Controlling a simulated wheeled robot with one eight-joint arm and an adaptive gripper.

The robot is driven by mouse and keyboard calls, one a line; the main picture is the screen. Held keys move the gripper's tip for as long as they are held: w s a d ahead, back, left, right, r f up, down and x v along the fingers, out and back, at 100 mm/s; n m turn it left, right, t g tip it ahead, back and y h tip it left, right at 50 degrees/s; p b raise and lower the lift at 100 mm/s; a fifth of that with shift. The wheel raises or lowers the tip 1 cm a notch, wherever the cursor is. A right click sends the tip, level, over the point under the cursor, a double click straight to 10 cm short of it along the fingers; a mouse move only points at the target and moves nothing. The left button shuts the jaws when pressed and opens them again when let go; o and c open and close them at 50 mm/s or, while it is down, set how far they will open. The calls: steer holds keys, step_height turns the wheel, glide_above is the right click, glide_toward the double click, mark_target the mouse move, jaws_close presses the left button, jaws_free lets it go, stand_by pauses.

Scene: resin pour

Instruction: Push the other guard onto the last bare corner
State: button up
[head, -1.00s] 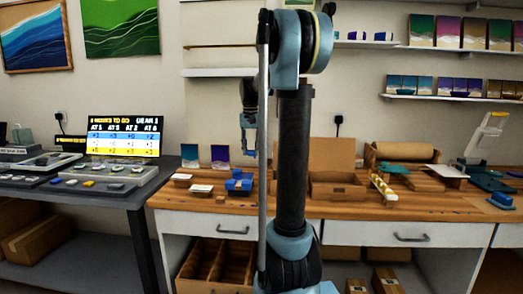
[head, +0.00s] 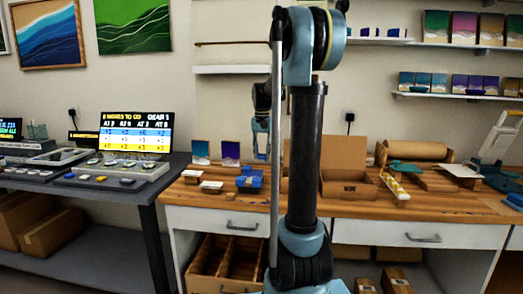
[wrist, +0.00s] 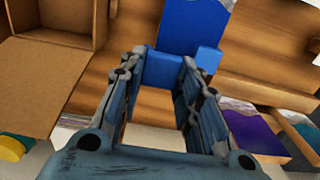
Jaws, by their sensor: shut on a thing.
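My gripper (wrist: 160,65) points down over the wooden bench, with a small blue block (wrist: 163,70) between its fingertips; it looks like a guard. Beyond the tips, touching or overlapping the block in the picture, is a larger blue panel (wrist: 190,28). In the head view my gripper (head: 261,155) hangs just above and right of the blue pieces (head: 250,178) on the bench, partly behind my arm. Which corner is bare cannot be told, as the fingers and block hide the near edge.
An open cardboard box (head: 346,184) stands right of the blue pieces. Two small pictures (head: 230,153) lean at the back. Small white-topped pieces (head: 211,185) lie to the left. A dark table (head: 95,184) with a lit screen (head: 135,132) stands farther left.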

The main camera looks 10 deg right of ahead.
steer(key=shift+f, duration=1.9)
steer(key=shift+s+f, duration=0.1)
steer(key=shift+f, duration=0.75)
stand_by(0.4)
steer(key=shift+s+a+f, duration=0.1)
steer(key=shift+a, duration=0.1)
stand_by(0.3)
steer(key=o, duration=0.8)
steer(key=shift+r, duration=4.05)
steer(key=shift+c, duration=0.5)
